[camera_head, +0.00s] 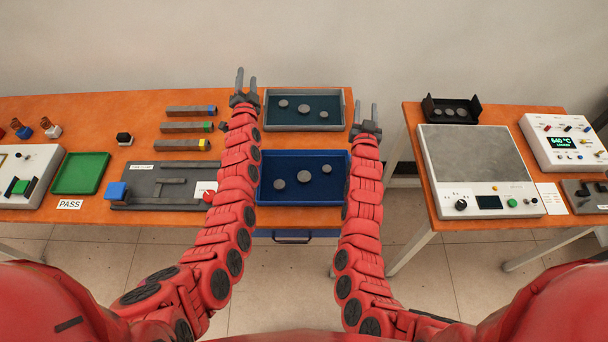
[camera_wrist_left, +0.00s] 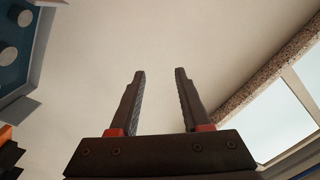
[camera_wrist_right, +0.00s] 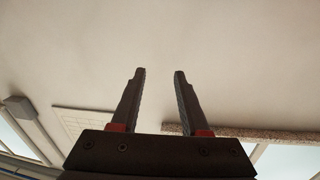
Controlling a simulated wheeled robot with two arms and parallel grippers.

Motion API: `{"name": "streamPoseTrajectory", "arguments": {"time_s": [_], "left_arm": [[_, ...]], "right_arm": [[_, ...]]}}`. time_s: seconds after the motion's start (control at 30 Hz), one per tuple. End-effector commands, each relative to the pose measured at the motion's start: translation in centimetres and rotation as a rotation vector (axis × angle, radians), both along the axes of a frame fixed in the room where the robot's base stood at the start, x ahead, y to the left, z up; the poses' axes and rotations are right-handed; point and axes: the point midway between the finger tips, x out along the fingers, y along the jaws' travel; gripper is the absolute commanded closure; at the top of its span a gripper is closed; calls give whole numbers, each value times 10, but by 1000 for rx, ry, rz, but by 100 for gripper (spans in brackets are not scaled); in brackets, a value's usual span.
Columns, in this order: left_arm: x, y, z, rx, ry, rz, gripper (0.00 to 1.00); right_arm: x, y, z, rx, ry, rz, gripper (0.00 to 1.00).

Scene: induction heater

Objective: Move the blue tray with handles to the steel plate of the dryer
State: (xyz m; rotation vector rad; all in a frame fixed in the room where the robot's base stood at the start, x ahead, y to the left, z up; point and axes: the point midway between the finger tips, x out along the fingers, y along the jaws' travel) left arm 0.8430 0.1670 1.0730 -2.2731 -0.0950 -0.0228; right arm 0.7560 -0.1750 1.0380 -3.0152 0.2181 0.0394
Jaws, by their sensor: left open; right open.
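A blue tray (camera_head: 268,182) holding several grey discs lies at the front edge of the left table, between my two forearms. I cannot make out its handles. The dryer (camera_head: 480,203) stands on the right table with a bare grey steel plate (camera_head: 465,152) on top. My left gripper (camera_head: 246,78) is open and empty, beyond the blue tray and left of a grey-rimmed tray. It also shows open in the left wrist view (camera_wrist_left: 160,75). My right gripper (camera_head: 367,106) is open and empty, right of the grey-rimmed tray; the right wrist view (camera_wrist_right: 159,75) shows only wall and ceiling between its fingers.
The grey-rimmed, dark teal tray (camera_head: 306,122) with several discs lies behind the blue one. A black holder (camera_head: 451,110) with discs stands behind the dryer. A control box (camera_head: 562,142) is at its right. A gap separates the tables. A green tray (camera_head: 80,173) and fixture are left.

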Motion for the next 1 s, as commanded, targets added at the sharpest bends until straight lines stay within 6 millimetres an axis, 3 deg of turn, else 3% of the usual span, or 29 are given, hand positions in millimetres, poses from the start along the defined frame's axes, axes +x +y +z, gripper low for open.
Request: {"name": "streamPoseTrajectory", "arguments": {"time_s": [0.03,0.13,0.23,0.33,0.4,0.5,0.6,0.7,0.8,1.0], "left_arm": [[23,-18,8,110,89,-77,53],[42,-65,7,388,270,-290,53],[31,-100,2,713,417,-544,53],[-5,-114,-11,1052,541,-826,53],[-40,-107,-21,1266,620,-1023,53],[-90,-81,-32,1505,720,-1285,53],[-132,-52,-36,1649,801,-1497,53],[-159,-31,-37,1716,853,-1639,53],[-172,-21,-36,1741,876,-1707,53],[-174,-20,-36,1746,875,-1718,53]], "right_arm": [[17,3,-4,21,104,17,55],[32,16,-22,51,346,67,55],[29,28,-31,67,586,118,55],[8,36,-30,62,817,163,55],[-13,38,-25,51,971,187,55],[-47,37,-14,32,1157,203,55],[-77,34,-3,19,1296,205,55],[-97,31,6,11,1380,203,55],[-106,30,9,7,1416,202,55],[-108,30,9,8,1425,202,55]]}}
